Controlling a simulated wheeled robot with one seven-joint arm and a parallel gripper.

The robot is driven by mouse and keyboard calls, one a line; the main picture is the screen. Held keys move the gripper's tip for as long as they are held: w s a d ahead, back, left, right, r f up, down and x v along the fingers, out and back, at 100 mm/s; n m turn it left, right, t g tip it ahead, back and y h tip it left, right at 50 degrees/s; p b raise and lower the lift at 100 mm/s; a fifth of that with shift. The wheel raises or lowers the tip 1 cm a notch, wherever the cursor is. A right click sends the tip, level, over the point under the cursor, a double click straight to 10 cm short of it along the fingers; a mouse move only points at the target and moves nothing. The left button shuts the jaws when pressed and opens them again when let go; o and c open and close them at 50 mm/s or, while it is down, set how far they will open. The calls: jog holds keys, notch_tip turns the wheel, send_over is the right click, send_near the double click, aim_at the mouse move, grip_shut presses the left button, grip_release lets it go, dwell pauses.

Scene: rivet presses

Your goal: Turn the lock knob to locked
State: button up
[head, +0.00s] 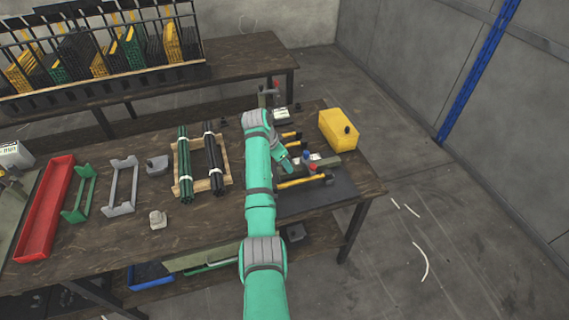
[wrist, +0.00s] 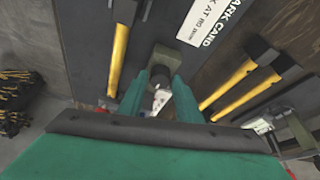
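In the wrist view, a small dark round knob (wrist: 160,73) with a white piece below it sits on an olive-green block (wrist: 167,58). I cannot read any lock marking or tell which way it is set. My gripper (wrist: 159,88) points down at it with its two green fingers apart, one on each side of the knob. A gap seems to show beside the knob, and contact is not clear. In the head view my gripper (head: 287,165) is low over the right part of the table, and my arm hides part of that area.
Yellow-handled hammers (wrist: 230,85) lie close on both sides, one at the left (wrist: 119,50). A white printed card (wrist: 203,20) lies beyond. In the head view a yellow box (head: 338,131) stands at the right, and a rack of green and black rods (head: 228,172) at the left.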

jog(key=shift+o, duration=0.7)
jog(key=v, duration=1)
jog(key=shift+r, duration=0.4)
jog(key=shift+s+a, duration=0.1)
